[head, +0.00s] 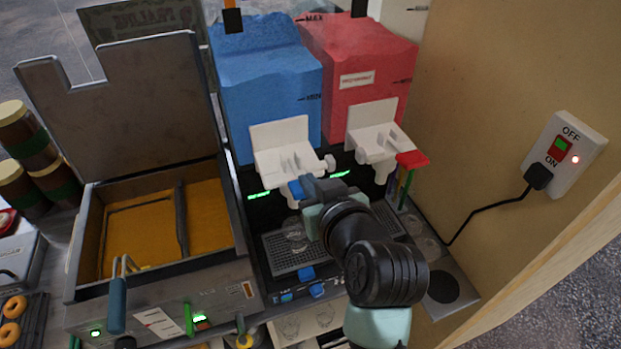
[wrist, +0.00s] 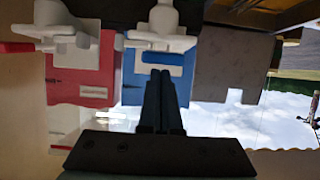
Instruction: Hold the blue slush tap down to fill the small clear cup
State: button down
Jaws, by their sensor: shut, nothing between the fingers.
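The slush machine's blue tank (head: 268,95) stands behind a white tap housing (head: 283,150). The blue tap lever (head: 296,190) sticks out below that housing. My gripper (head: 308,186) is shut and empty, with its tips right at the lever in the head view; I cannot tell if they touch it. In the wrist view, the shut fingers (wrist: 160,78) point at the white and blue tap parts. A small clear cup (head: 294,232) shows faintly on the drip tray (head: 290,262) below the blue tap, partly hidden by my arm. I cannot make out its fill.
The red tank (head: 360,75) with its red tap lever (head: 412,160) stands to the right. A wooden panel with a switch box (head: 563,150) and black cable bounds the right side.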

jog(key=shift+f+b, duration=0.2)
jog(key=shift+b, duration=0.15)
jog(key=shift+s+f+t+b, duration=0.2)
jog(key=shift+t+b, duration=0.1)
jog(key=shift+b, duration=0.45)
jog(key=shift+d+f+b, duration=0.1)
jog(key=shift+f+b, duration=0.25)
jog(key=shift+b, duration=0.7)
jog(key=f+t+b, duration=0.1)
jog(key=b, duration=0.3)
jog(key=f+t+y+b, duration=0.1)
jog(key=f+b, duration=0.1)
jog(key=b, duration=0.2)
jog(key=f+t+b, duration=0.1)
jog(key=b, duration=0.4)
jog(key=shift+s+f+t+y, duration=0.15)
jog(key=shift+s+t+y, duration=0.15)
jog(key=shift+t, duration=0.1)
jog(key=shift+r+p, duration=0.25)
jog(key=shift+p, duration=0.1)
dwell(2.2)
